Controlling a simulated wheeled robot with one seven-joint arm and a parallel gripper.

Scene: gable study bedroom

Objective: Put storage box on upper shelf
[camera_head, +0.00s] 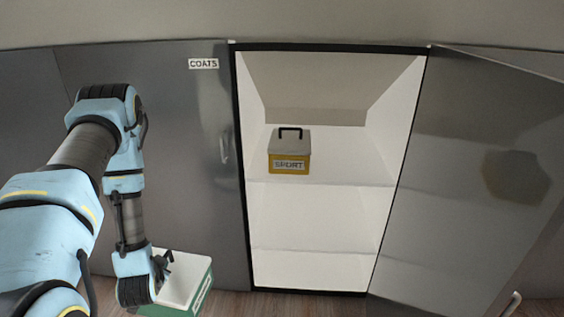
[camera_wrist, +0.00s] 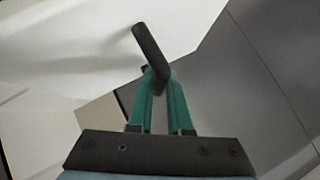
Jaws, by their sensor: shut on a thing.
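A green storage box with a white lid (camera_head: 186,283) is low at the left, in front of the closed cabinet door. My gripper (camera_head: 163,264) is at the box's dark handle. In the wrist view my gripper (camera_wrist: 158,88) is shut on the handle (camera_wrist: 150,50), with the white lid (camera_wrist: 75,45) beyond it. The open cabinet has an upper shelf (camera_head: 345,180) and a lower shelf (camera_head: 310,252). A yellow box labelled SPORT (camera_head: 289,160) stands on the upper shelf at its left. My arm hides part of the green box.
The cabinet door (camera_head: 470,170) stands open at the right. A closed grey door labelled COATS (camera_head: 203,64) is left of the opening. The upper shelf is clear right of the yellow box; the lower spaces look empty. A wooden floor (camera_head: 300,305) shows in front.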

